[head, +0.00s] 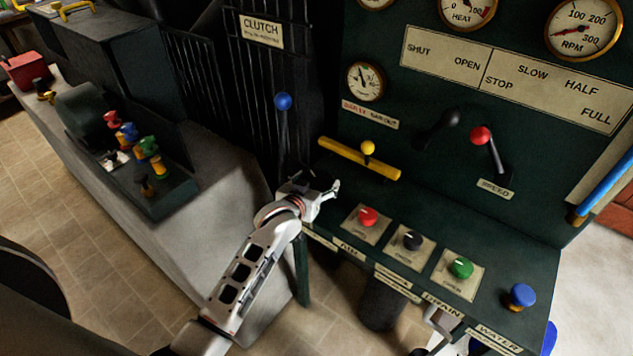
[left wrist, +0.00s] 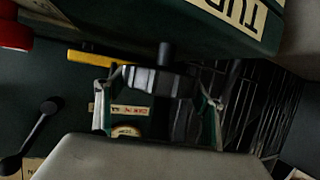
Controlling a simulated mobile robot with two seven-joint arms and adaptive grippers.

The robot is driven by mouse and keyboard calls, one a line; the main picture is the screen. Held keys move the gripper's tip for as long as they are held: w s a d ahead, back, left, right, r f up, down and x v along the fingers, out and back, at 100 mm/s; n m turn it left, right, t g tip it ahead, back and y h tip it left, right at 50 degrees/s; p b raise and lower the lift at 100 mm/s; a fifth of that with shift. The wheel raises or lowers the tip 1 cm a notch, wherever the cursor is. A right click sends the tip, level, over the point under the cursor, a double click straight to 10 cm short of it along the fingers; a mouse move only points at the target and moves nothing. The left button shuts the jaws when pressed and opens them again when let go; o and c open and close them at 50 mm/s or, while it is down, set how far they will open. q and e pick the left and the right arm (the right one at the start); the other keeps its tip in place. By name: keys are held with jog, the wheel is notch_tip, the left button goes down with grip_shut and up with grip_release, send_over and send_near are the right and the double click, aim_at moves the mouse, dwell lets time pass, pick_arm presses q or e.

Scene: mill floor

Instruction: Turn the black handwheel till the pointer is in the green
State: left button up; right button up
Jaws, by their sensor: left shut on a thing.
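My left gripper (head: 328,192) is at the left front corner of the dark green console. In the left wrist view its two fingers (left wrist: 158,98) stand on either side of a black, ribbed piece on a short stem, which looks like the black handwheel (left wrist: 150,80). The gripper is shut on it. In the head view the gripper mostly hides the wheel. My right gripper is not seen.
A yellow bar with a knob (head: 358,158) and a red-knobbed speed lever (head: 486,142) stand behind. Red (head: 367,216), black (head: 412,240), green (head: 461,268) and blue (head: 521,296) knobs line the console. A blue-topped clutch lever (head: 283,102) rises just behind my gripper.

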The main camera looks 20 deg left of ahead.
pick_arm(q)
jog(key=o, duration=1.1)
jog(key=shift+s, duration=0.1)
jog(key=v, duration=1.2)
jog(key=shift+f, duration=0.1)
